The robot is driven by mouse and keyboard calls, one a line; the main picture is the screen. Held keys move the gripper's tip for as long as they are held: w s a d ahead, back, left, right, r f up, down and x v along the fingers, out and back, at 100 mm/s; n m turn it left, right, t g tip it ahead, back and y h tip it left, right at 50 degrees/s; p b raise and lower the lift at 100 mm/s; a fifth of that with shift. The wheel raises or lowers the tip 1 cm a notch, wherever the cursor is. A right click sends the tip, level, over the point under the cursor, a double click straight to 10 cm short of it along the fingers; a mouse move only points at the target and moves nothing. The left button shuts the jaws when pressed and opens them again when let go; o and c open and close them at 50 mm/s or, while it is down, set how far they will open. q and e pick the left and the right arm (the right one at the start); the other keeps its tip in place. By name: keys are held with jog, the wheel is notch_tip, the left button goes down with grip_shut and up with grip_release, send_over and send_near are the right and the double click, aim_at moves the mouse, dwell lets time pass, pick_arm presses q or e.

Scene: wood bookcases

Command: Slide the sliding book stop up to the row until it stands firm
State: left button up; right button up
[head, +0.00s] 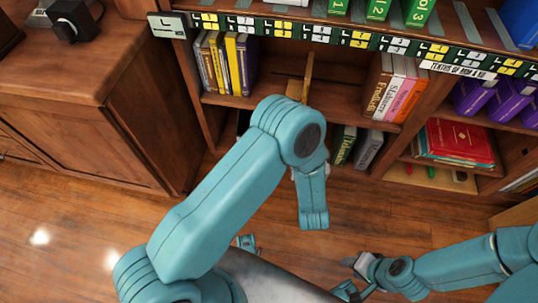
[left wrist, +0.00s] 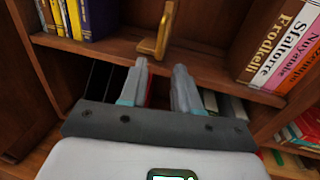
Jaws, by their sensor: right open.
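In the head view my left arm hides that gripper. On the same shelf a row of yellow, grey and blue books (head: 228,65) stands left of the stop, and brown, white and pink books (head: 393,88) stand to its right, both with gaps. My right gripper (head: 353,263) is open and empty, low over the floor.
The shelf edge (left wrist: 215,65) runs in front of the stop. Books stand on the lower shelf (head: 355,148). Red books (head: 458,140) and purple books (head: 475,97) fill the right bay. A wooden cabinet (head: 75,90) stands at left. The wooden floor in front is clear.

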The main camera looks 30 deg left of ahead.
pick_arm(q)
jog(key=s+a+f+n+g+y+p, duration=0.2)
jog(key=s+a+f+n+g+p, duration=0.1)
jog(key=s+a+g, duration=0.4)
jog(key=shift+s+a+n+g+p, duration=0.3)
jog(key=shift+s+a+g+p, duration=0.1)
jog(key=shift+p, duration=0.25)
